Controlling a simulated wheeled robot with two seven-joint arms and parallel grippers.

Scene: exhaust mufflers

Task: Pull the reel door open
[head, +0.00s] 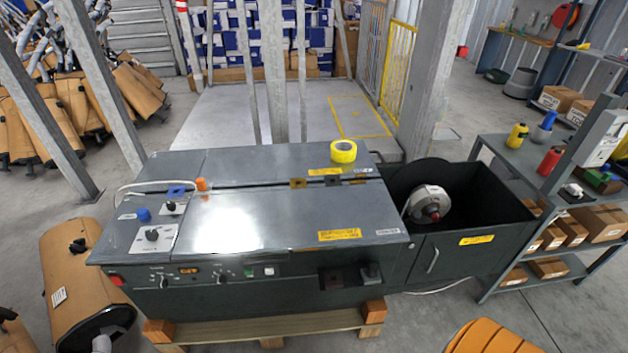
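The reel door (458,262) is the dark front panel of the open-topped reel box at the right end of the strapping machine (250,215). It looks closed, flush with the machine's front. A slim metal handle (433,261) stands upright near its left side, and a yellow label is at its upper right. Inside the box, the pale reel hub with a red centre (428,204) shows above the door's top edge. The lower part of the reel is hidden. Neither of my grippers is in view.
A yellow tape roll (343,151) lies on the machine's top. A grey shelf unit (490,150) with cartons and bottles stands close on the right. A wrapped muffler (75,275) is at the left. A cable lies on the floor below the door.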

